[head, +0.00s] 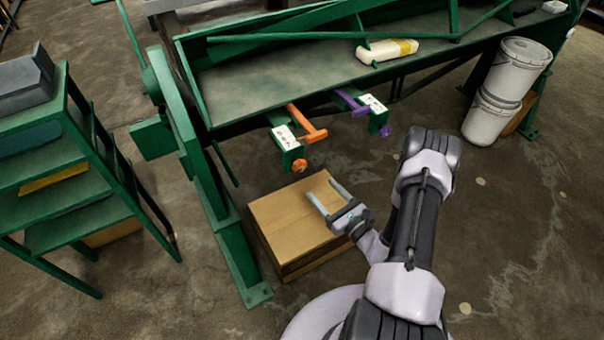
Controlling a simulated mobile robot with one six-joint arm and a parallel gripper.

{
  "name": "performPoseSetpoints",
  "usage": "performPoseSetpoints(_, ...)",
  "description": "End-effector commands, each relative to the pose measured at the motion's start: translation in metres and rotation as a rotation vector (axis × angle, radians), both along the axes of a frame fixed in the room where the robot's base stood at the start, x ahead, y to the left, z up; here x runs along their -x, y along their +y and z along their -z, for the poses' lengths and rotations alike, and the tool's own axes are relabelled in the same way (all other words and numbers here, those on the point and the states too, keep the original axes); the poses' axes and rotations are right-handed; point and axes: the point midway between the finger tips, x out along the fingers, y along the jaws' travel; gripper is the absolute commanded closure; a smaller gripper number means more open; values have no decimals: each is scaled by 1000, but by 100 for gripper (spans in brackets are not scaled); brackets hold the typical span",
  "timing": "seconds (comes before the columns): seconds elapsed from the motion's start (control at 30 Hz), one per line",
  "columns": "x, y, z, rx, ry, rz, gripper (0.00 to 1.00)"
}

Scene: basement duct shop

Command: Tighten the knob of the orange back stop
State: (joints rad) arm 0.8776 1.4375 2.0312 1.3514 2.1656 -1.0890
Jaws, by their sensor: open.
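The orange back stop (307,124) sits on the front edge of the green machine, with an orange bar and a white label on its green block. Its orange knob (299,165) is at the near end of that block, facing me. My gripper (325,196) is open and empty. It appears below and to the right of the orange knob in the picture, apart from it, in front of a cardboard box. A purple back stop (351,103) with its own purple knob (385,131) sits to the right of the orange one.
The green machine (270,88) spans the top, with a white and yellow bottle (387,51) on its bed. The cardboard box (285,222) stands on the floor below the stops. A green shelf rack (70,205) stands at left, white buckets (507,75) at right. Floor at lower right is clear.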

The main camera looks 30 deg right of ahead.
Motion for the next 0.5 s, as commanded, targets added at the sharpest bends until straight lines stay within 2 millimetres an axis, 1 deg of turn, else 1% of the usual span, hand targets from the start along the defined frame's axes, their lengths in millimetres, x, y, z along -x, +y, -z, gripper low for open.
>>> performPoseSetpoints(0.03,-16,4,3,5,-3,-7,37)
performPoseSetpoints(0.2,-65,10,3,3,-4,-5,37)
performPoseSetpoints(0.33,-90,13,2,3,-3,-4,37)
performPoseSetpoints(0.4,-99,14,1,3,-2,-3,37)
performPoseSetpoints(0.5,-105,15,0,1,-2,-2,37)
